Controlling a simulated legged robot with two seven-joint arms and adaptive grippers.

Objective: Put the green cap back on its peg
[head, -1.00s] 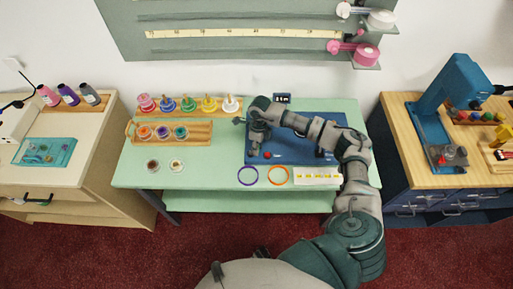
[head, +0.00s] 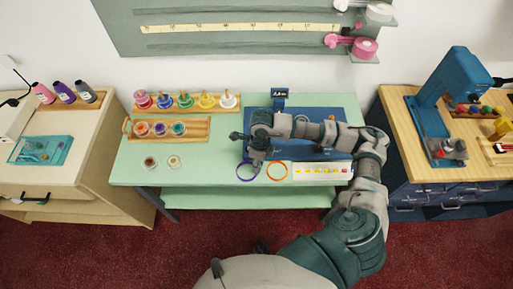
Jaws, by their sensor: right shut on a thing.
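My right gripper (head: 256,160) is near the front left edge of the blue mat, just above the purple ring. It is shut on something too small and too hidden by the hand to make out. A green piece (head: 185,101) stands on the back wooden rack (head: 234,110), between a blue piece and a yellow one. I cannot tell whether this is the cap or a marked peg. The right gripper is to the right of this rack and nearer the front. My left gripper is out of view.
A front wooden rack (head: 203,130) holds several coloured pots. Two small jars (head: 150,162) stand before it. A purple ring (head: 246,172), an orange ring (head: 277,171) and a white strip (head: 321,170) lie along the front edge. A small display (head: 279,92) stands behind the blue mat (head: 336,116).

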